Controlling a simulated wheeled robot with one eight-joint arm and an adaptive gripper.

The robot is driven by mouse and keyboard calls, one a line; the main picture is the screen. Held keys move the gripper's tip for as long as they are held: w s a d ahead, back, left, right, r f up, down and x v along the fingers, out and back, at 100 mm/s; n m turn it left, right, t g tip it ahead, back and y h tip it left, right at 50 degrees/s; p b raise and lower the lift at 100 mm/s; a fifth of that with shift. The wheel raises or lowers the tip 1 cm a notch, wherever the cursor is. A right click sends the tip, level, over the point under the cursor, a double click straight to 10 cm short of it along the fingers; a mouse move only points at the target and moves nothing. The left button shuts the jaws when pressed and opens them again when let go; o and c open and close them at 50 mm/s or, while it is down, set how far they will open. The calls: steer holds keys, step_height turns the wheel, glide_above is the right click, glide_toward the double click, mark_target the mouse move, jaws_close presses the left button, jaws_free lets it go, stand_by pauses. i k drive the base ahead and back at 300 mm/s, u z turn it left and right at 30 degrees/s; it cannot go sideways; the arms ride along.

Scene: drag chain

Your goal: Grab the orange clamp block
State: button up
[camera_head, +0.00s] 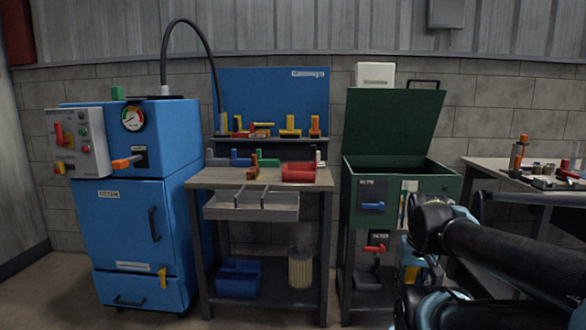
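Several small orange or yellow parts are in view, and I cannot tell for sure which one is the clamp block. An orange piece (253,172) stands among green parts on the wooden workbench (222,178). Another orange upright piece (314,127) is on the raised shelf behind, beside yellow parts (290,127). My arm (520,262) reaches in from the lower right, in front of the green cabinet and the right-hand table. My gripper cannot be made out in this view.
A red cylinder (298,173) and blue blocks (240,160) lie on the workbench, with a grey open tray (250,210) below its front edge. A blue cabinet (150,215) stands left. A green chest (395,125) with raised lid stands right. Floor before the bench looks clear.

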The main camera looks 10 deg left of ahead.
mark_target(251, 173)
steer(key=u, duration=0.1)
steer(key=i, duration=1)
steer(key=u, duration=0.55)
